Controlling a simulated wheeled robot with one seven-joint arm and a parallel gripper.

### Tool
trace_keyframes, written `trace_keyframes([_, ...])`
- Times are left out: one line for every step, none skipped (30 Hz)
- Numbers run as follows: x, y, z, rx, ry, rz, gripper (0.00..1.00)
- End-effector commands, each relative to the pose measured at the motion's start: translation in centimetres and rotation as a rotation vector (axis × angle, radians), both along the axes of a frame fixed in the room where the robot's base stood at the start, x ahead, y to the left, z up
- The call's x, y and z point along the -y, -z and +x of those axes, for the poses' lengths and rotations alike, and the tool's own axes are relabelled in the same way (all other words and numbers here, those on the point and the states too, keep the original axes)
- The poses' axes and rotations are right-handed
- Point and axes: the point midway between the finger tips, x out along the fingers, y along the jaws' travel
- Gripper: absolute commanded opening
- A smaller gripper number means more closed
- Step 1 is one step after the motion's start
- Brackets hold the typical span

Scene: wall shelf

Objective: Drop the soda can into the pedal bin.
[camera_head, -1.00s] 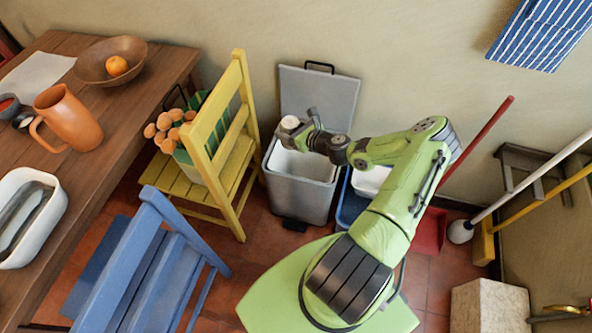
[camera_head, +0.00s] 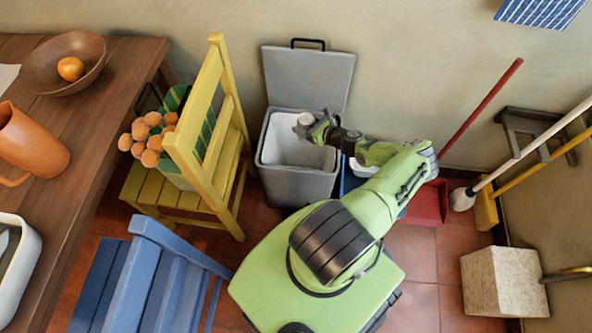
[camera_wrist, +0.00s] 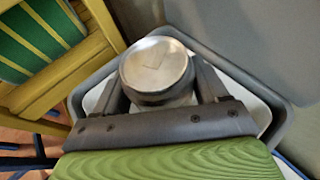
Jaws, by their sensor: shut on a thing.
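The soda can (camera_head: 306,118) shows its pale round end in the head view. In the wrist view the can (camera_wrist: 157,68) stands between the two grey fingers. My gripper (camera_head: 314,125) is shut on it. The grey pedal bin (camera_head: 298,188) stands against the wall with its lid (camera_head: 308,82) raised and a white lining inside. My gripper and the can are over the bin's open mouth, near its back edge. In the wrist view the bin's rim (camera_wrist: 272,100) runs around behind the can. The height of the can above the rim is hard to tell.
A yellow chair (camera_head: 212,135) holding a green-striped container of orange-brown round-topped things stands left of the bin. A blue chair (camera_head: 155,265) is nearer. A wooden table (camera_head: 105,105) fills the left. A red dustpan (camera_head: 428,203) and broom handles are at right.

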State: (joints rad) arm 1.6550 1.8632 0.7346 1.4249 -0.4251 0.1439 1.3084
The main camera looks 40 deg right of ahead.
Motion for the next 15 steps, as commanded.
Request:
trace_keyframes([0.03,0.70,0.02,0.001,0.001,-0.001,0.45])
trace_keyframes([0.04,0.77,0.03,0.001,0.001,-0.001,0.45])
trace_keyframes([0.04,0.76,0.03,0.001,0.001,-0.001,0.45])
trace_keyframes([0.04,0.71,0.03,0.001,0.001,-0.001,0.45])
trace_keyframes([0.04,0.64,0.04,0.001,0.001,-0.001,0.45])
trace_keyframes([0.04,0.58,0.03,0.001,0.001,-0.001,0.45])
trace_keyframes([0.04,0.54,0.04,0.001,0.000,-0.001,0.45])
trace_keyframes([0.03,0.53,0.04,0.001,0.000,-0.001,0.45])
trace_keyframes([0.03,0.51,0.04,0.001,0.000,-0.001,0.76])
trace_keyframes([0.03,0.51,0.04,0.001,0.000,-0.001,0.80])
trace_keyframes([0.03,0.50,0.04,0.001,0.000,-0.001,0.85])
trace_keyframes([0.03,0.50,0.04,0.001,0.000,-0.001,0.91])
trace_keyframes([0.02,0.50,0.04,0.001,0.000,-0.001,0.96])
trace_keyframes([0.02,0.51,0.04,0.001,0.000,0.000,1.00])
trace_keyframes([0.02,0.50,0.04,0.001,0.000,0.000,1.00])
